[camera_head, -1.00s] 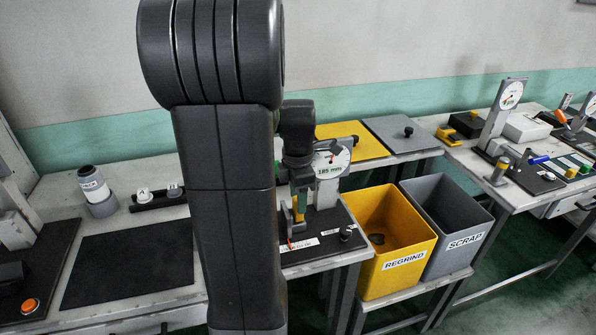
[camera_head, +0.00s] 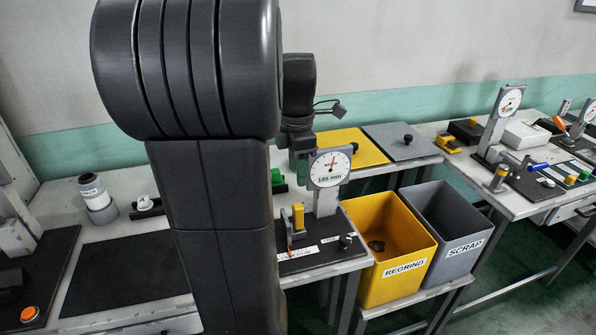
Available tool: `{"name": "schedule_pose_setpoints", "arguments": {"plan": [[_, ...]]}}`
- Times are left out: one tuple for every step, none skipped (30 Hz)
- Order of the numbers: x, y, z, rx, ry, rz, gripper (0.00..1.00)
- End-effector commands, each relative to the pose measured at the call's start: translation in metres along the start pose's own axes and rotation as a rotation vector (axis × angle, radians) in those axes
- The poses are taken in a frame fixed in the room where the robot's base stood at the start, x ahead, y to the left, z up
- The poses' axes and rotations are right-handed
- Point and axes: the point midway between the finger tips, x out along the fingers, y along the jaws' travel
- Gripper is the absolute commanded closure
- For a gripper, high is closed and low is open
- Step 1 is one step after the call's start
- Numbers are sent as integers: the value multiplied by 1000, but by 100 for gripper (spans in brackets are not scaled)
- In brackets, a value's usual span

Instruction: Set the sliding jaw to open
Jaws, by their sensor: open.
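The gauge stand has a round white dial (camera_head: 330,167) marked 185 mm on a grey post. A yellow upright piece (camera_head: 298,216), which looks like the sliding jaw, stands on the dark base plate left of the post. The label's words are too small to read surely. My gripper (camera_head: 301,160) is above and behind the yellow piece, apart from it, open and empty. My arm hides part of it and the stand's left side.
A black knob (camera_head: 345,242) is at the plate's right front. The yellow REGRIND bin (camera_head: 392,285) and grey SCRAP bin (camera_head: 452,262) stand right of the bench. A green block (camera_head: 277,177) is behind the stand. A black mat (camera_head: 125,272) lies left of my arm.

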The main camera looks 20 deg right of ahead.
Motion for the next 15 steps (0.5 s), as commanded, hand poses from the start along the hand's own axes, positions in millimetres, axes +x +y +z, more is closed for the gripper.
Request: {"name": "schedule_pose_setpoints", "arguments": {"plan": [[0,0,-4,-2,-15,-6,55],[0,-1,-6,-3,-31,-12,55],[-1,-1,-11,-2,-58,-20,55],[-1,-2,-15,-3,-82,-26,55],[-1,-2,-19,-3,-110,-32,55],[-2,-2,-24,-3,-150,-36,55],[-3,-2,-28,-3,-180,-37,55],[-4,-2,-32,-2,-210,-36,55],[-5,-2,-36,-2,-248,-33,55],[-6,-2,-39,-3,-273,-30,55],[-6,-2,-42,-3,-296,-26,55],[-8,-1,-46,-3,-324,-18,55],[-8,-1,-48,-4,-341,-13,55],[-9,-1,-49,-3,-355,-9,55],[-10,0,-51,-4,-370,-4,55]]}}
